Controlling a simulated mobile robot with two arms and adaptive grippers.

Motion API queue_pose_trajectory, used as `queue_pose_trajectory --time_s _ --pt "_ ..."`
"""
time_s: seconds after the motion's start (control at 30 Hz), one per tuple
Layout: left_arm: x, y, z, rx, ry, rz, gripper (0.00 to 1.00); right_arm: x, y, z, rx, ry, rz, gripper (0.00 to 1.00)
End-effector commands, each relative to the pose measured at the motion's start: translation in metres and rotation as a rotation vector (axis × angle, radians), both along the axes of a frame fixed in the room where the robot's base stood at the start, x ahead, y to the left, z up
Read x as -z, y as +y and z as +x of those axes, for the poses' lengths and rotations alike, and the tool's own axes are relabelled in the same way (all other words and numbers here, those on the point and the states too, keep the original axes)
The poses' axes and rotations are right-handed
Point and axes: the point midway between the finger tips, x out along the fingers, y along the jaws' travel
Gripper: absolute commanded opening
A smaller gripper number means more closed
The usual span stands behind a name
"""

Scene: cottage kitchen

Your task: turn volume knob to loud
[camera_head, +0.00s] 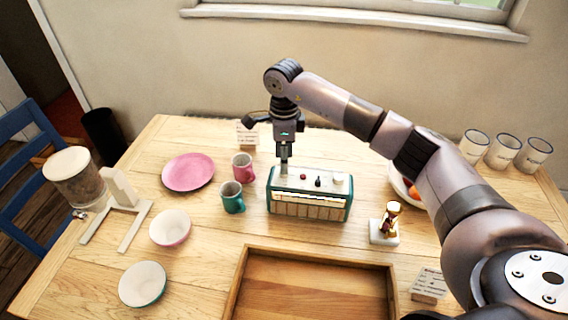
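A teal and cream radio (309,194) stands upright on the wooden table. Its top carries a small red knob (303,177), a dark knob or switch (318,182) and a larger white knob (338,180) at the right end. Nothing in view shows which one is for volume. My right gripper (284,167) points straight down at the left end of the radio's top, left of the red knob. Its fingertips are at or just above the top, and I cannot tell whether they touch or hold anything there. My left gripper is not in view.
Two mugs, pink (243,167) and teal (232,197), stand close left of the radio. A figurine (389,223) stands to its right. A wooden tray (238,285) lies in front. A pink plate (188,171) and bowls are left; several cups (503,151) are back right.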

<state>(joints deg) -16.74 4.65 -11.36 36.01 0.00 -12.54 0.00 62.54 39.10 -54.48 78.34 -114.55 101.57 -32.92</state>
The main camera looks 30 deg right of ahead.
Motion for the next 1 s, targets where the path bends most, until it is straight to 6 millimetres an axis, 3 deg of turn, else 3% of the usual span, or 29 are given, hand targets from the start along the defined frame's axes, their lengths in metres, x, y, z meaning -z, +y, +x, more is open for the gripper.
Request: queue_pose_trajectory --time_s 0.23,0.6,1.0 --pt "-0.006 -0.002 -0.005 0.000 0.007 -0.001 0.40 0.030 0.000 0.000 0.001 0.001 0.000 0.42" --pt "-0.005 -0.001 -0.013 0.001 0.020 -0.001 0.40 0.036 0.000 0.000 0.001 0.000 0.000 0.42" --pt "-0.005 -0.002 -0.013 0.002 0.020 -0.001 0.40 0.036 0.000 0.000 0.001 0.000 0.000 0.15"
